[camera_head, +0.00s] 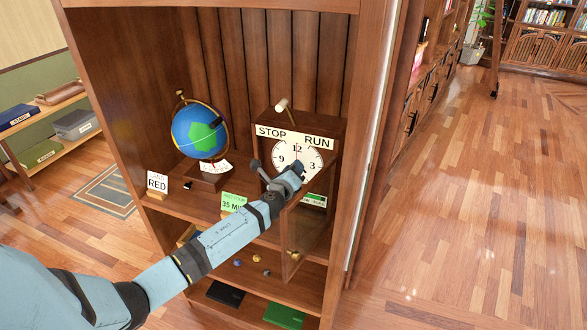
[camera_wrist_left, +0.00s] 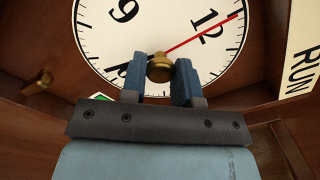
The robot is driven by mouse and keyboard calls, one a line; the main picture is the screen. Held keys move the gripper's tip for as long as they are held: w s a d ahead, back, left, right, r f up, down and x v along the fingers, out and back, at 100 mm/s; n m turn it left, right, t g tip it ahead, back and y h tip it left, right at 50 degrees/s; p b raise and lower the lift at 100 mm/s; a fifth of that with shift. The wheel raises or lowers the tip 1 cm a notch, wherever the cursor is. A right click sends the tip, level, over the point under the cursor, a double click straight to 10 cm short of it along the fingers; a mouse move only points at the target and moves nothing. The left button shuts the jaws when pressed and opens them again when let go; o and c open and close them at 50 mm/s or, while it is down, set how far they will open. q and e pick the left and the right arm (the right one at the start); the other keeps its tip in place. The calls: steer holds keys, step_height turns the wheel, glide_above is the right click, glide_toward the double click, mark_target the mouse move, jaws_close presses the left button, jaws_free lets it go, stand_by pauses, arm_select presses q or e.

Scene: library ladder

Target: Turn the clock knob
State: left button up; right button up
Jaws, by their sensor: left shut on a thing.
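The clock is a wooden case with a white face (camera_head: 290,153), black numerals and a red hand, standing on the bookcase shelf. Its face fills the upper part of the left wrist view (camera_wrist_left: 110,45), turned at an angle. The brass clock knob (camera_wrist_left: 160,68) sits at the lower part of the visible face. My left gripper (camera_wrist_left: 162,80) is shut on the knob, with one blue finger on each side. In the head view my left gripper (camera_head: 297,168) covers part of the face and hides the knob. My right gripper is not in view.
A lever with a pale end (camera_head: 282,104) rises between the STOP and RUN labels. An open framed door (camera_head: 308,232) stands before the case at right. A globe (camera_head: 200,132), a RED card (camera_head: 157,183) and a green card (camera_head: 233,203) share the shelf. Open floor lies right.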

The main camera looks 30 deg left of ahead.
arm_select(q)
steer(key=shift+m, duration=0.3)
steer(key=o, duration=0.9)
steer(key=b+v, duration=0.1)
steer(key=v, duration=1.3)
steer(key=shift+b, duration=0.3)
steer(key=shift+f, duration=0.1)
